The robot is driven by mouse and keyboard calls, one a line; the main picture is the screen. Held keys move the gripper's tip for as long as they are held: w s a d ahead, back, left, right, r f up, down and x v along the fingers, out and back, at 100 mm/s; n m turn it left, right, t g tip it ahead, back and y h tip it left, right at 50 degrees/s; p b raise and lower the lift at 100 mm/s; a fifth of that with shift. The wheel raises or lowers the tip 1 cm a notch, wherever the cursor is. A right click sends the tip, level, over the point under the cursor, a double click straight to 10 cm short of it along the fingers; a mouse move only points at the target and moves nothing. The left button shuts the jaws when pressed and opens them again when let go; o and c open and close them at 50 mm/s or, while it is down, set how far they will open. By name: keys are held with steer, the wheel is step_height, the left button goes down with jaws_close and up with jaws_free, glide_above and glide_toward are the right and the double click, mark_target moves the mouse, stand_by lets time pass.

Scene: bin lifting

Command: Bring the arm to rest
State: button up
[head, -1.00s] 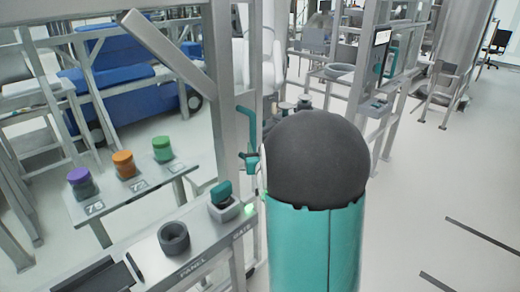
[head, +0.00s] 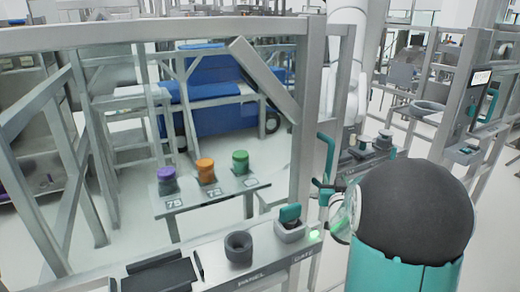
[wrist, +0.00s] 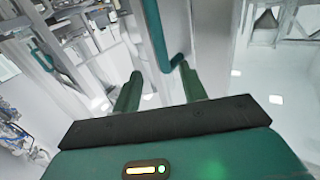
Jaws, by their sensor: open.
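My gripper (wrist: 158,78) is open, with its two green fingers apart and nothing held between them. In the wrist view a teal bent bar (wrist: 157,35) on a pale post lies beyond the fingertips; I cannot tell how far off. In the head view a teal bar (head: 328,150) stands on the right side of the grey frame post. My arm, with a dark dome and teal body, fills the lower right and hides most of the gripper there.
A panel bench (head: 205,270) carries a dark ring (head: 238,247) and a teal switch (head: 290,213). A low table (head: 225,195) behind holds purple (head: 166,174), orange (head: 205,165) and green (head: 240,156) topped cylinders. Grey frame posts (head: 307,110) stand close to my arm.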

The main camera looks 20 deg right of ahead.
steer(key=s+a+r+n+g+y, duration=0.1)
steer(key=s+a+r+g+y, duration=0.15)
steer(key=a, duration=0.65)
steer(key=s+a+r+n+g+y, duration=0.1)
steer(key=s+a+g+y, duration=0.15)
steer(key=a, duration=0.65)
steer(key=s+a+n+g+y, duration=0.1)
steer(key=s+a+g, duration=0.1)
steer(key=s+a, duration=0.5)
steer(key=s+a+f+n+g+y, duration=0.1)
steer(key=s+a, duration=0.6)
steer(key=s, duration=0.7)
steer(key=shift+a+n+g+y, duration=0.3)
steer(key=shift+n+g+y, duration=0.45)
steer(key=shift+g, duration=0.35)
steer(key=shift+d+f, duration=0.1)
steer(key=shift+d, duration=0.1)
